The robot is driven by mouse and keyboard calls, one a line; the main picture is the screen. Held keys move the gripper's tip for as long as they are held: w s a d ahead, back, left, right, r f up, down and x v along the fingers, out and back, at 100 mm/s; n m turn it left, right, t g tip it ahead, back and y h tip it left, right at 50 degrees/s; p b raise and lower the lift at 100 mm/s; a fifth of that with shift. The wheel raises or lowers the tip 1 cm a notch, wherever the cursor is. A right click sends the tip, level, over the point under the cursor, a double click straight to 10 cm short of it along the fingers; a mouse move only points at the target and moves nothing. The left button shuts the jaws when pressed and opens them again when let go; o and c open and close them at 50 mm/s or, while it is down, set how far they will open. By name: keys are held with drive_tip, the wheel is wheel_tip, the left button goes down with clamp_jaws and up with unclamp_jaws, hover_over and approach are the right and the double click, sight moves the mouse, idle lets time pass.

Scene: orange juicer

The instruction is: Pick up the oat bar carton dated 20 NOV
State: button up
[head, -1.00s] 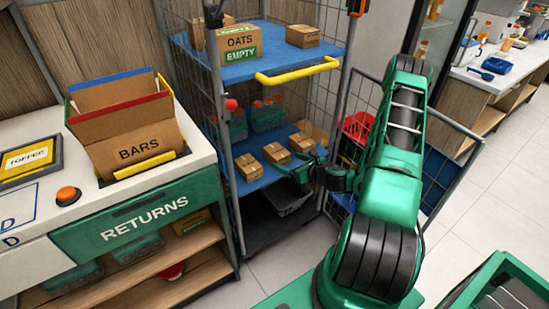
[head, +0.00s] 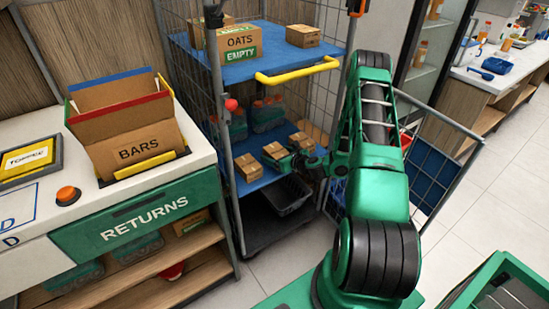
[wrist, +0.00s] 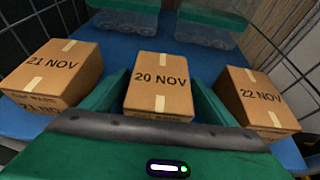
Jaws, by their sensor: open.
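The carton dated 20 NOV (wrist: 160,79) is a small brown box with pale tape on the blue middle shelf (wrist: 118,48). In the wrist view it sits upright between the two green fingers of my open gripper (wrist: 163,92), with a finger on each side. I cannot tell whether either finger touches it. In the head view it is the middle carton (head: 275,151) of the front row, partly covered by my gripper (head: 290,162). The carton dated 21 NOV (wrist: 52,72) stands to its left and the one dated 22 NOV (wrist: 256,98) to its right.
The shelf is in a wire-sided cage trolley (head: 225,190). Above is a blue upper shelf with a yellow bar (head: 298,71) and an OATS box marked EMPTY (head: 238,42). Bottles in packs (head: 266,112) stand behind the cartons. A BARS box (head: 138,150) sits on the left counter.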

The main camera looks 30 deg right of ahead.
drive_tip(key=c, duration=1.2)
drive_tip(key=shift+c, duration=0.2)
drive_tip(key=shift+r, duration=0.1)
